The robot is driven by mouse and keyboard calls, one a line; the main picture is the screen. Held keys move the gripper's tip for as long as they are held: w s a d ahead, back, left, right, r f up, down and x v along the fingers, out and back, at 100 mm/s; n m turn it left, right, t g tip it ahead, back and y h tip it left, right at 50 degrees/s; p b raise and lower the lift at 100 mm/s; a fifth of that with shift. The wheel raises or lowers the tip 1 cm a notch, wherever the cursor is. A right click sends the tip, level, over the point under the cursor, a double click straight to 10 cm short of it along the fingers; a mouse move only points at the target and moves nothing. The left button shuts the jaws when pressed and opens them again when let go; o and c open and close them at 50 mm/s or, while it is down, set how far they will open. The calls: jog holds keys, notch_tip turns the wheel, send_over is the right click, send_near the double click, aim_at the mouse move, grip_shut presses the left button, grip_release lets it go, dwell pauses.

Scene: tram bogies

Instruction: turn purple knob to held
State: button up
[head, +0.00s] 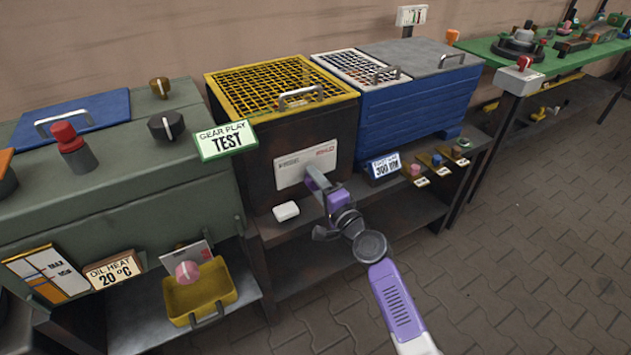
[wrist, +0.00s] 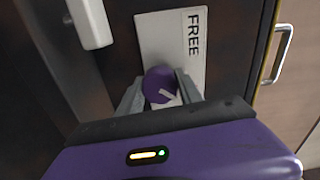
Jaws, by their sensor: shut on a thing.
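The purple knob (wrist: 157,82) sits on a white plate (wrist: 192,45) that reads FREE in the wrist view. The plate also shows in the head view (head: 290,172), on the front of the dark box with the yellow grid lid. My gripper (wrist: 160,92) is shut on the purple knob, one grey finger on each side. The knob's white pointer mark slants toward the lower right in the wrist view, away from the word FREE. In the head view my gripper (head: 318,180) reaches the plate and the knob cannot be made out.
A small white block (head: 285,211) lies on the shelf below the plate, close to my gripper. The GEAR PLAY TEST sign (head: 226,141) stands to the left. A blue bin (head: 415,105) and several small knobs are to the right. The paved floor (head: 520,240) is clear.

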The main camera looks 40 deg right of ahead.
jog(key=shift+s+d, duration=0.1)
dwell(0.4)
jog(key=o, duration=1.4)
jog(key=shift+c, duration=0.2)
jog(key=v, duration=0.7)
jog(key=shift+s, duration=0.35)
